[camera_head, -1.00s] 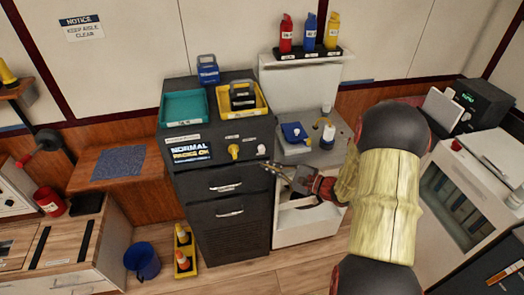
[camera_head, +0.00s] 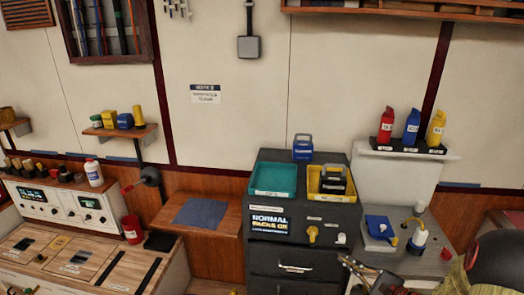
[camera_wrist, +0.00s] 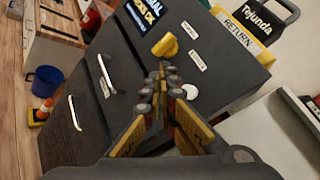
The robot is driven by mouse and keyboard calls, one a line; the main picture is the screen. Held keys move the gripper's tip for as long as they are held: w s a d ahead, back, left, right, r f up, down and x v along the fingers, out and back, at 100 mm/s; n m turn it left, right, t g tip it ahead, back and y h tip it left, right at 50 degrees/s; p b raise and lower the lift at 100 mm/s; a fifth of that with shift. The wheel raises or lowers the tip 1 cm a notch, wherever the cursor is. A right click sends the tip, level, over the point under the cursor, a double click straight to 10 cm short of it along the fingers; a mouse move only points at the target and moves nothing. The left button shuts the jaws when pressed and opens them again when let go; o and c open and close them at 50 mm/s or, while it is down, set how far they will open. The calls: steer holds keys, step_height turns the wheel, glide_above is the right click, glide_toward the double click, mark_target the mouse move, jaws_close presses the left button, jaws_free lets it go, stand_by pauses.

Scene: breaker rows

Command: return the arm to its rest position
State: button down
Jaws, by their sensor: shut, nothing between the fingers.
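My arm reaches in from the lower right corner of the head view, its dark elbow cut off by the frame edge. My gripper (camera_head: 350,264) is just in front of the dark cabinet's right side, below the white knob (camera_head: 341,239). In the wrist view my gripper (camera_wrist: 162,92) has its fingers pointing at the cabinet front, with nothing held between the tips. The yellow knob (camera_wrist: 166,46) is just beyond the fingertips, and whether they touch it cannot be told.
The dark cabinet (camera_head: 290,262) carries a teal tray (camera_head: 273,193) and a yellow tray (camera_head: 315,196) holding a dark block. A grey counter (camera_head: 398,262) with a blue item (camera_head: 380,228) stands to its right. A blue bucket (camera_wrist: 45,80) is on the floor.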

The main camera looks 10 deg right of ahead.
steer(key=s+a+f+n+g, duration=0.1)
steer(key=s+a+n+g, duration=0.4)
steer(key=s, duration=0.4)
steer(key=s+a+f+n+g, duration=0.2)
steer(key=s+a+n+g, duration=0.2)
steer(key=s+a+g, duration=0.5)
steer(key=s+d+r+n+h, duration=0.4)
steer(key=s+r+n+h, duration=0.3)
steer(key=r, duration=0.1)
steer(key=a+r+n+t+h, duration=0.1)
steer(key=a+r+n+t, duration=0.3)
steer(key=r, duration=0.7)
steer(key=shift+s+a+n+t, duration=0.3)
steer(key=shift+a+n+t, duration=0.1)
steer(key=shift+a, duration=0.65)
